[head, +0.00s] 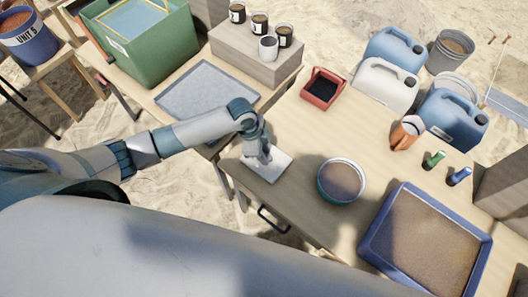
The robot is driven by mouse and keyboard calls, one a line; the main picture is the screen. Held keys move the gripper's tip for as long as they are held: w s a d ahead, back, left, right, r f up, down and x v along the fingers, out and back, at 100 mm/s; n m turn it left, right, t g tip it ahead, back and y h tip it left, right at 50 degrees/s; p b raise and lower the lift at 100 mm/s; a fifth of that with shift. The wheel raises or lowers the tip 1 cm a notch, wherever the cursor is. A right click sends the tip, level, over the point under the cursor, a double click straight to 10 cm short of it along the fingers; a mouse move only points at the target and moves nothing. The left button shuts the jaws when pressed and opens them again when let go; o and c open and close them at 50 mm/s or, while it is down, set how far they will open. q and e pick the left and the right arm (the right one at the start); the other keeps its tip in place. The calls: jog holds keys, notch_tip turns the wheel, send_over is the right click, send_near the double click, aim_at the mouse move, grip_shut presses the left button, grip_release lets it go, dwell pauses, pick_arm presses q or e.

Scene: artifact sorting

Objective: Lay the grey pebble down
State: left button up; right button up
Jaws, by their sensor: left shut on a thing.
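My left gripper (264,159) points down over a small white pad (283,170) at the near left edge of the wooden table (310,133). Its fingers are shut on the grey pebble, which is too small and too covered by the fingers to make out. I cannot tell whether the fingertips or the pebble touch the pad. My right gripper is not in view.
A round green-rimmed sieve (340,181) sits right of the pad, and a large blue tray of sand (425,243) farther right. A red bin (323,88) stands behind. The table's middle is clear.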

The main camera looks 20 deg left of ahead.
pick_arm(q)
jog(key=o, duration=1.1)
jog(key=shift+f, duration=0.1)
jog(key=shift+c, duration=0.2)
jog(key=w+b+v, duration=0.1)
jog(key=b+v, duration=0.1)
jog(key=v, duration=1)
jog(key=shift+s, duration=0.45)
